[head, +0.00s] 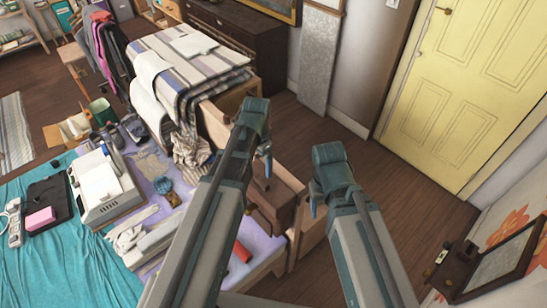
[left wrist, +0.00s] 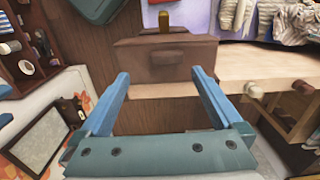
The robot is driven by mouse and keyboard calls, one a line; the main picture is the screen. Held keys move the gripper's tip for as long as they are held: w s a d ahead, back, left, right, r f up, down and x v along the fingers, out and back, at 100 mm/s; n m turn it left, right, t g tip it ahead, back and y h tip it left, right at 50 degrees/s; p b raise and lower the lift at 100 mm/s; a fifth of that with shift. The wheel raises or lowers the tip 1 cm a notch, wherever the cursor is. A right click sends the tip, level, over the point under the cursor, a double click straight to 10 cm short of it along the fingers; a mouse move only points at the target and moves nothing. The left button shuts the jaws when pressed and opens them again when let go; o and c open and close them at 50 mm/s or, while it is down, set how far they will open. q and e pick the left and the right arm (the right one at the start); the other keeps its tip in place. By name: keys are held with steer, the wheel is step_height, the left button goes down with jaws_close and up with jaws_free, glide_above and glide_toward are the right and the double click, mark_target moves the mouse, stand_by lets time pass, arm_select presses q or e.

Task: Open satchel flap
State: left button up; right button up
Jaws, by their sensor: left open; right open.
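A brown satchel (left wrist: 150,60) lies in the left wrist view, beyond my fingertips, with a darker brown tab at the middle of its front. Its flap looks closed. In the head view the brown satchel (head: 270,205) shows between my two arms, partly hidden by my left arm. My left gripper (head: 266,160) is above it, and in the left wrist view its blue fingers (left wrist: 162,80) are spread wide with nothing between them. My right gripper (head: 315,203) is to the right of the satchel, open and apart from it.
A cloth-covered table (head: 90,270) at the left holds a white machine (head: 100,185), a pink block (head: 40,219) and folded cloth. Striped rugs (head: 180,60) are stacked behind. A yellow door (head: 480,80) is at the right. Wooden floor (head: 420,185) lies clear before it.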

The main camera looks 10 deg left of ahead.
mark_target(262, 180)
arm_select(q)
steer(key=shift+w+a+r+p, duration=0.1)
steer(key=shift+w+r+p, duration=0.25)
steer(key=shift+w+r, duration=0.6)
arm_select(e)
steer(key=shift+w+d+r, duration=0.2)
steer(key=shift+w+r, duration=0.05)
steer(key=shift+r, duration=0.2)
steer(key=shift+w+d+r, duration=0.15)
steer(key=shift+w+r, duration=0.05)
steer(key=shift+r, duration=0.25)
arm_select(q)
steer(key=shift+f, duration=0.15)
step_height(262, 180, down, 14)
steer(key=b, duration=1.4)
arm_select(e)
step_height(262, 180, down, 14)
arm_select(q)
steer(key=shift+r, duration=0.2)
steer(key=shift+c, duration=0.2)
arm_select(e)
steer(key=shift+r, duration=0.1)
arm_select(q)
jaws_close()
